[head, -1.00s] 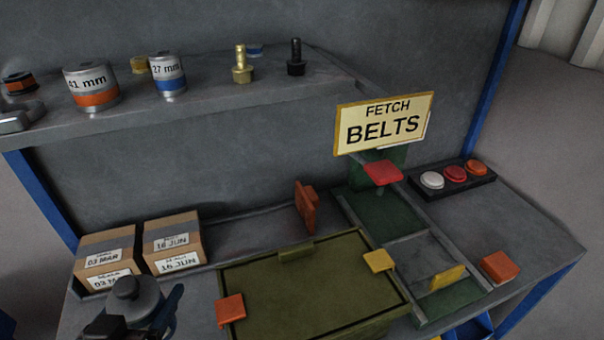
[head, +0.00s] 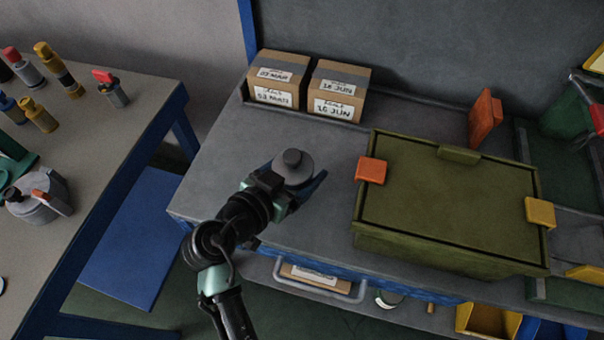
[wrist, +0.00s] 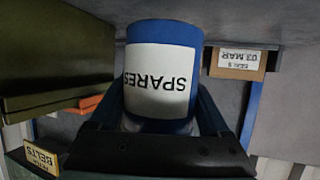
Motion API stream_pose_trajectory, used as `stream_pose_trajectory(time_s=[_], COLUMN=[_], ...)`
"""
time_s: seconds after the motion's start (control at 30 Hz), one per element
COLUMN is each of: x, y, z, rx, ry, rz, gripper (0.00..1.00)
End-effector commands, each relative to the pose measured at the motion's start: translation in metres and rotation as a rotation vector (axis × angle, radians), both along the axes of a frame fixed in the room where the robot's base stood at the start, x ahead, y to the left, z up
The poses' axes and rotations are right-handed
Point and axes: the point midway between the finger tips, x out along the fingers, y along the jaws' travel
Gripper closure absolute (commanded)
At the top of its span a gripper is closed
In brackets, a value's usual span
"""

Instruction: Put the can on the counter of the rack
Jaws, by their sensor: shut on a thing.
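My gripper (head: 292,180) is shut on the can, over the left front part of the rack's grey counter (head: 235,150). In the wrist view the can (wrist: 163,75) is blue with a white label reading SPARES, upside down in that picture, between the dark fingers. In the head view its blue side is hidden. A grey round top with a dark knob, apparently the can's lid (head: 293,166), shows between the fingers. The can's base lies close to the counter in the wrist view; I cannot tell whether it touches.
Two cardboard boxes (head: 278,80) (head: 340,90) stand behind. An olive bin (head: 445,205) with orange and yellow tabs stands to the right. A separate table (head: 110,115) with bottles and tools is at the left. The counter left of my gripper is clear.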

Motion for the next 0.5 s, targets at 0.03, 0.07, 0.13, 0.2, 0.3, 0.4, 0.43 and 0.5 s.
stream_pose_trajectory(time_s=[0.03, 0.07, 0.13, 0.2, 0.3, 0.4, 0.43, 0.5], x=[0.0, 0.0, 0.0, 0.0, 0.0, 0.0, 0.001, 0.0], y=[0.0, 0.0, 0.0, 0.0, 0.0, 0.0, 0.0, 0.0], z=[-0.003, -0.007, -0.018, -0.027, -0.035, -0.037, -0.036, -0.036], rx=[-0.002, -0.002, -0.002, -0.003, -0.002, 0.0, 0.0, 0.0], ry=[-0.002, -0.001, 0.0, 0.0, -0.002, -0.004, -0.004, -0.004], rz=[0.001, 0.001, 0.002, 0.001, 0.002, 0.001, 0.001, 0.001], gripper=[1.0, 1.0, 1.0, 1.0, 1.0, 1.0, 1.0, 1.0])
